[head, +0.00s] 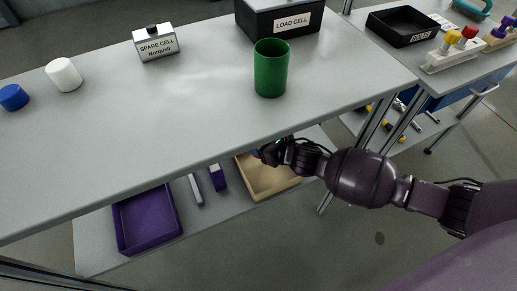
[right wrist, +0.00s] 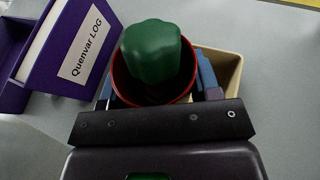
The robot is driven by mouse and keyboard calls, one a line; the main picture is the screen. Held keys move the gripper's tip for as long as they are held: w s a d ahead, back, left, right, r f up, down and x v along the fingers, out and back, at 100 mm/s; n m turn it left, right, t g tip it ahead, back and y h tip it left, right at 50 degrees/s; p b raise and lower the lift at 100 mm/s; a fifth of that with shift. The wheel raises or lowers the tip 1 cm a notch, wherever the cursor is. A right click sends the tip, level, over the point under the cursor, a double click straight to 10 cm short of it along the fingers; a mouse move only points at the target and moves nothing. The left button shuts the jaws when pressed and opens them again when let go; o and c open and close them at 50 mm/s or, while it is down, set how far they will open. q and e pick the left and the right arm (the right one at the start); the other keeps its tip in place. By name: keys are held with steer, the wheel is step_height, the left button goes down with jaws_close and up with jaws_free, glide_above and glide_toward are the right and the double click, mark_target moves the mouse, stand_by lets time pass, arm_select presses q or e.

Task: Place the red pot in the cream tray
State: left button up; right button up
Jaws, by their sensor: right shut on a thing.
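The red pot (right wrist: 184,98), with a lobed green plant in it, is between the blue fingers of my right gripper (right wrist: 157,84) in the right wrist view. That gripper is shut on the pot. The cream tray (right wrist: 232,72) shows behind and to the right of the pot; I cannot tell whether the pot is above it or inside it. In the head view the cream tray (head: 262,182) lies on the lower shelf. My right gripper (head: 268,153) is over its back edge, below the tabletop's front edge, and the pot is not distinguishable there. My left gripper is not in view.
A purple binder-like box labelled Quenvar LOG (right wrist: 75,40) stands left of the pot. A purple tray (head: 148,220) lies on the lower shelf at left. The tabletop (head: 130,120) overhangs the shelf and holds a green cup (head: 270,70). Shelf space between the trays is partly clear.

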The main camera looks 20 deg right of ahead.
step_height(320, 180, down, 3)
steer(key=shift+f+b, duration=0.1)
steer(key=shift+b, duration=0.65)
steer(key=shift+f, duration=0.35)
steer(key=shift+w+r, duration=0.1)
steer(key=shift+r, duration=0.1)
steer(key=shift+f, duration=0.25)
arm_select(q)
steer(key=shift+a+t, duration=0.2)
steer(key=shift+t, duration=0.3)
arm_select(e)
steer(key=o, duration=0.9)
steer(key=shift+r, duration=0.35)
steer(key=p+v, duration=0.3)
steer(key=v, duration=0.7)
steer(key=shift+d+r, duration=0.1)
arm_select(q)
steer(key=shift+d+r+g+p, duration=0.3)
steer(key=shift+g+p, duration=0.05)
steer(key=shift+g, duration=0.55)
arm_select(e)
steer(key=shift+s+d+r, duration=0.1)
steer(key=shift+s+d, duration=0.05)
steer(key=shift+s, duration=0.3)
steer(key=shift+s+d+r, duration=0.1)
steer(key=shift+s+d, duration=0.05)
steer(key=shift+s, duration=0.25)
